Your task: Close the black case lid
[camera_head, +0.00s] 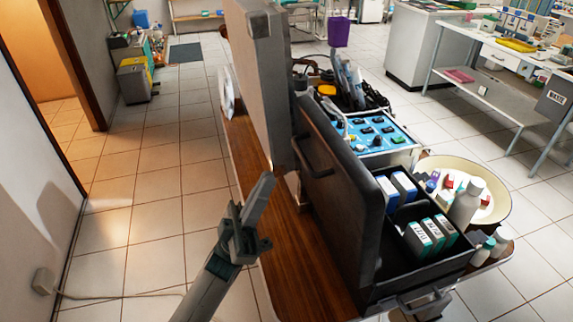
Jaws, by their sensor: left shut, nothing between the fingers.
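The black case (415,282) stands on the wooden table with its lid (338,185) raised upright on the left side of the case. The lid's handle (316,158) faces left. Inside the case are several small boxes (428,236) in compartments. My left gripper (263,188) is shut and empty, its fingers pointing up, to the left of the lid and apart from it, over the table's left edge. My right gripper is out of view.
The wooden table (292,254) has a bare strip left of the case. A tall grey panel (258,85) stands behind the lid. A blue control panel (375,131), a round tray (497,205) and a white bottle (467,203) sit beyond and right of the case.

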